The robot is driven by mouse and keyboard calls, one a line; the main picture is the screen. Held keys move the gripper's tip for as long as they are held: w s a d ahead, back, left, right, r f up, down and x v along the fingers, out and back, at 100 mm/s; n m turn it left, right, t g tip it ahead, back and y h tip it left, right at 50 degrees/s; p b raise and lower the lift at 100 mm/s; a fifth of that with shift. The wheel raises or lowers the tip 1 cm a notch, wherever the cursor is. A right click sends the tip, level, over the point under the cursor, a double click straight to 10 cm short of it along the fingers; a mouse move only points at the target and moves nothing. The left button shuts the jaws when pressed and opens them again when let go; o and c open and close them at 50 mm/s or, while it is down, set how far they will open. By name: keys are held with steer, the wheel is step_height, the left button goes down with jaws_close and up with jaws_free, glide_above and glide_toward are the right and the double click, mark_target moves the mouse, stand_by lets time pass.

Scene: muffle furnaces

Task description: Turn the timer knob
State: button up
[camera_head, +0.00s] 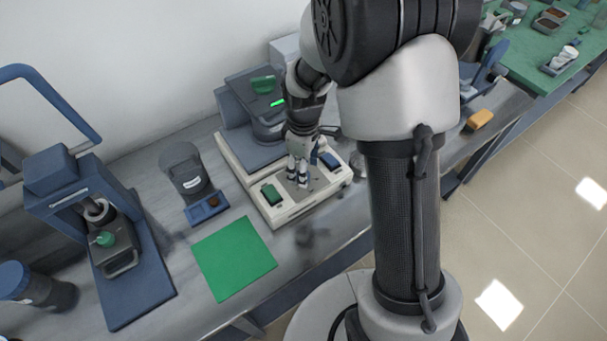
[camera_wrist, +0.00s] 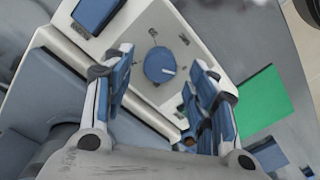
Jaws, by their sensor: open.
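The timer knob appears to be the round blue knob (camera_wrist: 160,66) with a pale mark, on the grey plate of a cream-coloured machine base (camera_head: 285,214). My gripper (camera_head: 298,180) is open over this panel, pointing down. In the wrist view, its two fingers (camera_wrist: 162,60) stand on the left and right of the knob with visible gaps. I cannot tell how far down they reach beside it. In the head view the gripper hides the knob. A green rocker (camera_head: 271,193) and a blue rocker (camera_head: 330,161) lie on either side of the gripper.
The machine's grey body (camera_head: 258,100) with a lit green display stands behind the panel. A green mat (camera_head: 233,258) and a dark grey canister (camera_head: 184,170) are to the left. A blue press-like device (camera_head: 125,262) stands farther left. A yellow-orange object (camera_head: 480,119) lies at right.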

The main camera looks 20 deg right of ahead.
steer(key=shift+f, duration=1.15)
steer(key=shift+c, duration=0.5)
steer(key=c, duration=1)
